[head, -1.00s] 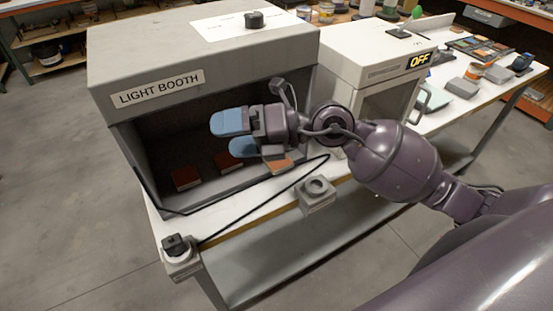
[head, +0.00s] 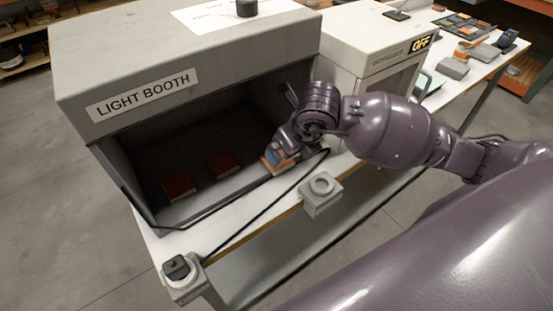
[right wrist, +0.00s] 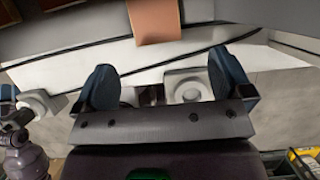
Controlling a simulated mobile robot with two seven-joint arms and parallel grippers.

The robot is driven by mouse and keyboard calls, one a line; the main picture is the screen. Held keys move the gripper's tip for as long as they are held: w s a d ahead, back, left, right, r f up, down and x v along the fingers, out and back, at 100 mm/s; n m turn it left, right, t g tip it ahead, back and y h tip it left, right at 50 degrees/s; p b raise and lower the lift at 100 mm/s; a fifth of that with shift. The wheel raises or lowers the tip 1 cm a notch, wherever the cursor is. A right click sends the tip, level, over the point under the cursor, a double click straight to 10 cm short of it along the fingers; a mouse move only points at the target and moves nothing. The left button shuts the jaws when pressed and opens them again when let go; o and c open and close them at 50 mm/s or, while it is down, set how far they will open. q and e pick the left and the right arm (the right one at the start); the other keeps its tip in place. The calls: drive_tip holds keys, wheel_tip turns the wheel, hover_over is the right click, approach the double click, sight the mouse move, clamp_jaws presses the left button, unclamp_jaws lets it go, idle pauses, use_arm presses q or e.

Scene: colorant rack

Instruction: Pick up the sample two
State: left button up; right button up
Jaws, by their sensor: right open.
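Two dark red-brown samples, a left one (head: 179,187) and a middle one (head: 222,165), lie on the floor of the light booth (head: 140,95). A third, more orange sample (head: 270,164) lies at the booth's right front, partly hidden by my right gripper (head: 280,152). No sample number is readable. In the right wrist view an orange-brown sample (right wrist: 153,20) shows at the top, beyond the blue fingertips. My right gripper (right wrist: 165,82) is open, with nothing held between the fingers. My left gripper is not in view.
A black cable (head: 250,218) runs along the table front to a small switch box (head: 180,271). A grey holder with a round opening (head: 321,189) sits at the table edge. A white cabinet reading OFF (head: 375,50) stands right of the booth. The booth roof overhangs the samples.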

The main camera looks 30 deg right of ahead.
drive_tip(key=shift+a+x, duration=0.15)
drive_tip(key=shift+x, duration=1.8)
drive_tip(key=shift+a+x, duration=0.1)
drive_tip(key=shift+x, duration=1.85)
drive_tip(key=shift+w+r, duration=0.1)
drive_tip(key=shift+w, duration=0.1)
drive_tip(key=c, duration=1)
